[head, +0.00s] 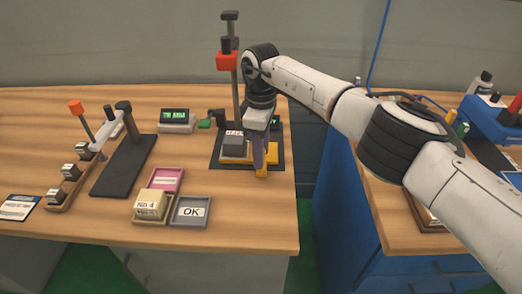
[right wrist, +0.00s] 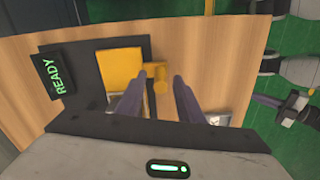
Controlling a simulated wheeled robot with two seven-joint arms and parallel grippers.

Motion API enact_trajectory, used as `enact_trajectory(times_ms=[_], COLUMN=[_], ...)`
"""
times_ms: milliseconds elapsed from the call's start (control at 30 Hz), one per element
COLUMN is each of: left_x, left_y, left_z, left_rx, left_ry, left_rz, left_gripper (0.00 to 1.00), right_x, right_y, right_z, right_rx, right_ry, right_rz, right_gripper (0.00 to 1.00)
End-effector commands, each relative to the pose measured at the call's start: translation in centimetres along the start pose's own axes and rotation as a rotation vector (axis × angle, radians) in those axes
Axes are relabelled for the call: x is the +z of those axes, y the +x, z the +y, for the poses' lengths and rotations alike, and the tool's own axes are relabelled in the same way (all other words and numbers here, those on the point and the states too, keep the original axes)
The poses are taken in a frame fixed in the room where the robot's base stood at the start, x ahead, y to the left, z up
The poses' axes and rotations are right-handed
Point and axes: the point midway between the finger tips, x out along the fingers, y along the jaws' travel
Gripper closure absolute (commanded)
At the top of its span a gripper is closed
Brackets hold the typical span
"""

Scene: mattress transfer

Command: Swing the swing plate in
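The yellow swing plate (head: 235,159) is low on the dark base (head: 222,163) of a press stand. A dark grey block (head: 235,147) stands over part of it. In the right wrist view the plate (right wrist: 121,70) is a flat yellow square with a yellow knob (right wrist: 158,88) on an arm at its side. The knob also shows in the head view (head: 261,173). My right gripper (head: 264,160) points down at the plate's right end. In the right wrist view its two fingers (right wrist: 159,80) are apart, with the knob between them; contact is unclear. My left gripper is out of view.
The press column (head: 235,95) with a red block (head: 227,61) rises beside my right gripper. A READY display (right wrist: 57,77) stands near the base. Left are stamps, a pink tray (head: 165,179) and an OK tray (head: 191,211). A gap separates the blue cabinet (head: 338,215).

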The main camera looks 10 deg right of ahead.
Motion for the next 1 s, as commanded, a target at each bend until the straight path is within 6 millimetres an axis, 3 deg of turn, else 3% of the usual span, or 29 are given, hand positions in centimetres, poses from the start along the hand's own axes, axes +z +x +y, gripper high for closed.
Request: enact_trajectory(times_ms=[533,700,1000], left_x=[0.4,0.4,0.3], left_y=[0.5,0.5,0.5], left_z=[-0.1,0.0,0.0], left_rx=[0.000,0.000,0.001], left_ry=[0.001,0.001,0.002], left_rz=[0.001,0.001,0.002], left_gripper=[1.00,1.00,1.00], right_x=[-0.1,-0.1,0.0], right_y=[-9.0,-10.1,-10.3], right_z=[0.1,0.0,0.0], right_rx=[0.004,0.002,0.001], right_ry=[0.001,0.000,0.000], right_rz=[0.002,0.002,0.002], right_gripper=[0.66,0.66,0.66])
